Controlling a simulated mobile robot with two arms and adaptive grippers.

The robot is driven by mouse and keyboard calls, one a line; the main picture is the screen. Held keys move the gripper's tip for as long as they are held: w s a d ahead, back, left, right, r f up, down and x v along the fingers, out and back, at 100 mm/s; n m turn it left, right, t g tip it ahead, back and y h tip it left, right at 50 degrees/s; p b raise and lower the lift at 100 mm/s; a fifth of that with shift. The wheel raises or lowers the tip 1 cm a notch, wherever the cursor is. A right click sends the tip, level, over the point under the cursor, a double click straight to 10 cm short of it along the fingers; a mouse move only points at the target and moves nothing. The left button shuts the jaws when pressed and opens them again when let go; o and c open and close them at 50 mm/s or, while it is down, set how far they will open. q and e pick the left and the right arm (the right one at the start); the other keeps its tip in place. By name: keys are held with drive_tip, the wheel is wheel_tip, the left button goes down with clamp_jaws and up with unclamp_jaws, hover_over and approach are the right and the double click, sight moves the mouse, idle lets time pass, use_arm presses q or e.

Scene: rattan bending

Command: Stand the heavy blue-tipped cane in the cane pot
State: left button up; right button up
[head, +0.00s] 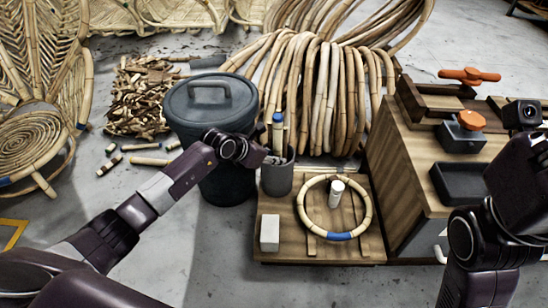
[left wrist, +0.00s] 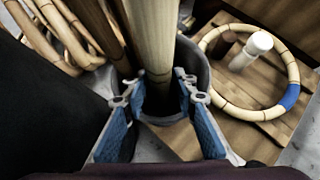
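The cane pot (head: 276,180) is a grey cylinder on the low wooden platform. The blue-tipped cane (head: 277,130) stands upright in it, its blue end up. In the left wrist view the pale cane (left wrist: 152,40) runs down into the pot (left wrist: 203,75); its lower end is hidden. My left gripper (left wrist: 158,90) is at the pot's mouth, with a blue-padded finger on either side of the cane. Gaps show between the cane and both fingers, so it looks open. In the head view the left gripper (head: 270,158) partly covers the pot's rim. My right gripper is out of view.
A lidded bin (head: 225,110) stands left, cane coils (head: 310,85) behind, and a wooden bench (head: 400,165) right.

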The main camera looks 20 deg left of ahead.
use_arm(q)
drive_tip(key=shift+o, duration=1.1)
drive_tip(key=shift+f, duration=0.1)
drive_tip(key=shift+s+f, duration=0.1)
drive_tip(key=shift+s, duration=0.05)
drive_tip(key=v, duration=1.2)
drive_tip(key=shift+r, duration=0.25)
drive_tip(key=shift+d, duration=0.1)
